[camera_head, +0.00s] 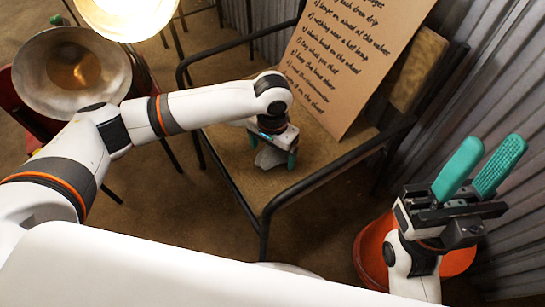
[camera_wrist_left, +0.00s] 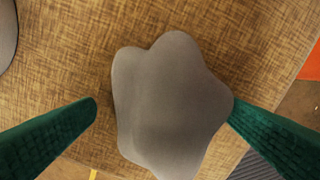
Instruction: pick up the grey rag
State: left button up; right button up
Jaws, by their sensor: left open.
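The grey rag (camera_head: 268,157) lies as a rounded, lobed lump on the seat of the chair (camera_head: 225,140) in the head view. In the left wrist view the rag (camera_wrist_left: 170,100) fills the middle. My left gripper (camera_head: 273,150) points down over it, open, with one green finger on each side. In the left wrist view the left finger stands apart from the rag; the right fingertip meets its right edge, and I cannot tell whether they touch. My right gripper (camera_head: 496,145) is open and empty, fingers pointing up, at the right.
A cardboard sign (camera_head: 350,55) with handwriting leans on the chair behind the rag. Dark metal armrests (camera_head: 325,178) flank the seat. A lit lamp (camera_head: 125,12) and a metal lamp shade (camera_head: 70,75) are at upper left. An orange bucket (camera_head: 372,250) stands below my right gripper.

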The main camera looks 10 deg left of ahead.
pick_arm(q)
jog(key=shift+f, duration=0.25)
jog(key=c, duration=1.1)
jog(key=shift+r, duration=0.1)
